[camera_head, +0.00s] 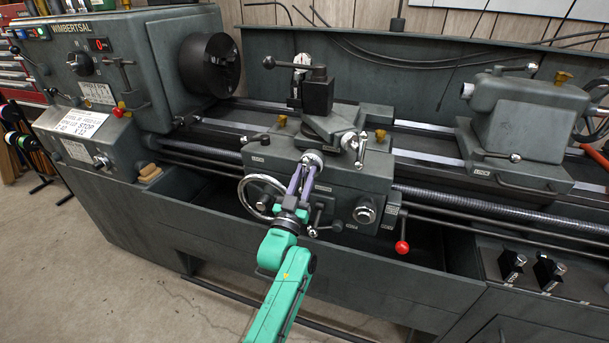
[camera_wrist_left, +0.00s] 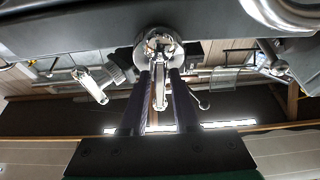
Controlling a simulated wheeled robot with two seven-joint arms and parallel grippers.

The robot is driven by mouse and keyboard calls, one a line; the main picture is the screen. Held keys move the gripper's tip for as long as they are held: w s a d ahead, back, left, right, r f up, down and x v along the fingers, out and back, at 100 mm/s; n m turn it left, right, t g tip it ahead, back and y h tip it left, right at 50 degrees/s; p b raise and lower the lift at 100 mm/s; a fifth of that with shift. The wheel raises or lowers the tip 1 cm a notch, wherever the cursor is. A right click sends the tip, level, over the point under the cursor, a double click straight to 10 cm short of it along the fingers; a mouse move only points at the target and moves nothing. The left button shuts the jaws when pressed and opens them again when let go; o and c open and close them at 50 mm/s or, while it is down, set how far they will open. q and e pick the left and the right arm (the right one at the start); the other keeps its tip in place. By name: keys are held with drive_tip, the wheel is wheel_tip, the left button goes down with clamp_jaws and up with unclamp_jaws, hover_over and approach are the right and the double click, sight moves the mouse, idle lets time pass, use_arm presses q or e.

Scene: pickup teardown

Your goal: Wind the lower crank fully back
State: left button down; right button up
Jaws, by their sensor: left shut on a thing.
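The lower crank (camera_head: 312,158) sits on the front of the lathe's carriage, with a round bright metal hub. In the left wrist view its hub (camera_wrist_left: 158,46) is at the top centre, and its metal handle (camera_wrist_left: 160,92) hangs down between my fingers. My left gripper (camera_head: 307,176), with purple fingers on a green arm, reaches up from below and is shut on the crank handle. The fingers (camera_wrist_left: 162,88) hide much of the handle in the head view. My right gripper is not in view.
Another crank handle (camera_head: 360,150) stands just right of and above the lower crank. A handwheel (camera_head: 262,196) is close left of my gripper. A red-knobbed lever (camera_head: 402,247) hangs to the right. The tool post (camera_head: 317,92) rises behind. Open floor (camera_head: 130,270) lies in front.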

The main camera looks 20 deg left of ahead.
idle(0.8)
use_arm(q)
drive_tip(key=c, duration=0.9)
unclamp_jaws()
drive_tip(key=shift+s+f, duration=0.25)
drive_tip(key=shift+s, duration=0.1)
drive_tip(key=b+v, duration=0.1)
drive_tip(key=v, duration=1.2)
drive_tip(key=shift+s, duration=0.4)
